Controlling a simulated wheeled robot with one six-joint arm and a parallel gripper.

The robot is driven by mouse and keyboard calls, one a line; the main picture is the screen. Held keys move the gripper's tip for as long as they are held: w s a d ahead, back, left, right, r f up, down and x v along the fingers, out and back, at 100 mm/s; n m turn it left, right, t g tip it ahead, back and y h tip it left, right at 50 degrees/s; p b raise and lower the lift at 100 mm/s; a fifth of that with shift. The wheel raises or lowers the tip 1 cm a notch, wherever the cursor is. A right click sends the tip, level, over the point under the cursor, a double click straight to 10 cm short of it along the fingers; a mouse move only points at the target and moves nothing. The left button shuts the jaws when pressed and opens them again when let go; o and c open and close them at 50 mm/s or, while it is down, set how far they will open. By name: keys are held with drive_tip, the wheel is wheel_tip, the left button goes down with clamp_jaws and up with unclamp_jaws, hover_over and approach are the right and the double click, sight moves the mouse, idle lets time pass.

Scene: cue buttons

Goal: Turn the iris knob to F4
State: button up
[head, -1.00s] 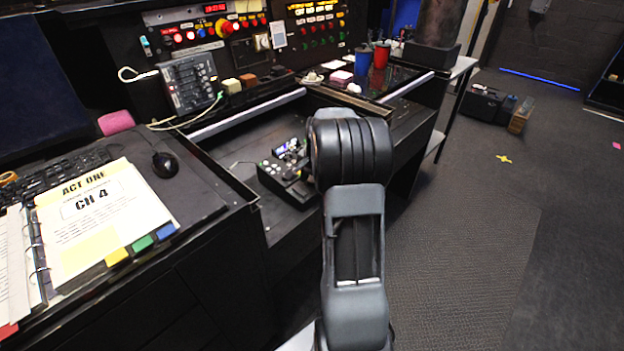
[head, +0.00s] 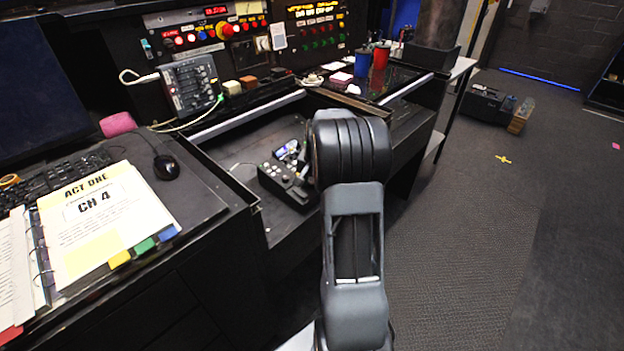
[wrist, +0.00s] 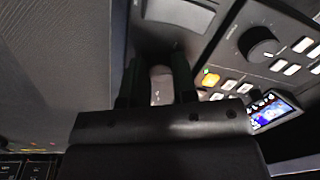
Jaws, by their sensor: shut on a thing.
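A small control panel (head: 279,184) with keys, a joystick and a lit screen sits on the desk's lower shelf, just left of my arm in the head view. In the wrist view, my gripper (wrist: 157,70) has its two dark fingers on either side of a pale grey rounded piece (wrist: 161,88) and is shut on it. It looks like the iris knob, but its label, pointer and F-stop marks cannot be read. In the head view my arm hides the gripper and this piece. A separate black round knob (wrist: 258,45) stands to the right in the wrist view.
An open binder (head: 105,220) lies on the desk at left. The floor at right is mostly clear.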

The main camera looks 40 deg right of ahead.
drive_tip(key=shift+n+p, duration=0.35)
drive_tip(key=shift+n, duration=1.65)
drive_tip(key=o, duration=0.7)
drive_tip(key=shift+c, duration=0.2)
wheel_tip(320, 180, up, 14)
drive_tip(key=s+p, duration=0.1)
drive_tip(key=p, duration=0.1)
drive_tip(key=shift+s+d+f, duration=0.15)
drive_tip(key=shift+s+d, duration=0.2)
